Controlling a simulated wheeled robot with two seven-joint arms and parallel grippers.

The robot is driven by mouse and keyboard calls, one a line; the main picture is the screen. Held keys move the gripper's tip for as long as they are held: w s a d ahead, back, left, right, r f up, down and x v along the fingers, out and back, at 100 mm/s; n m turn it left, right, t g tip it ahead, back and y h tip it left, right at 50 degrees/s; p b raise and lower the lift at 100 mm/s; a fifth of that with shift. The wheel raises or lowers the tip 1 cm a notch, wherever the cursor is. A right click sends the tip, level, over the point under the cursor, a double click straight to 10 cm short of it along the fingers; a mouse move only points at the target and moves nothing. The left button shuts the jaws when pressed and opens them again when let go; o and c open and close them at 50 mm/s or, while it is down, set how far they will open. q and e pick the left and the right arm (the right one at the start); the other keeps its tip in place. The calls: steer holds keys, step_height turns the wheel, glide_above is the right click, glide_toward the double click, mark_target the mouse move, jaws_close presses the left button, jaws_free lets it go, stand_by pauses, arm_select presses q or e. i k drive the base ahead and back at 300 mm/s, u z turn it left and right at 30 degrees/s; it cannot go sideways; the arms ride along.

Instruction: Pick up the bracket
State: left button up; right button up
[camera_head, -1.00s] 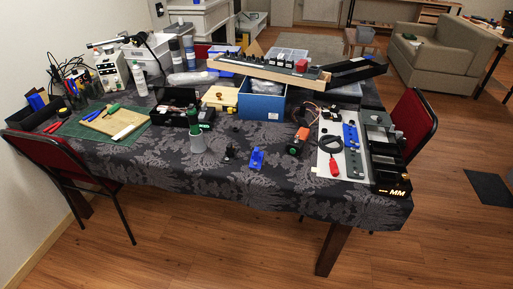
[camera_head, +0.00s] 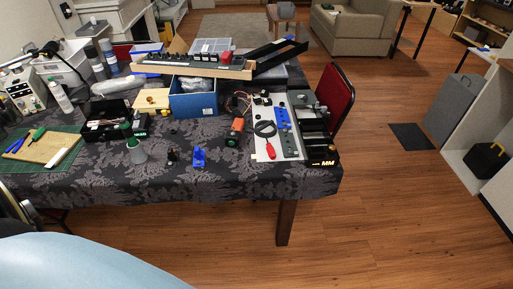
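A small blue piece that looks like the bracket (camera_head: 199,157) stands upright near the front edge of the table (camera_head: 250,190), left of the panel board. Nothing touches it. A small black part (camera_head: 172,156) sits just to its left. Neither gripper is in view. A large pale blue shape and a dark rounded part at the lower left look like my own arm, close to the camera.
A blue box (camera_head: 193,101) stands behind. The cloth around the bracket is mostly clear.

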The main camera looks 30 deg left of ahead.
mark_target(200, 155)
steer(key=z, duration=2.25)
steer(key=k, duration=2.65)
steer(key=u, duration=1.55)
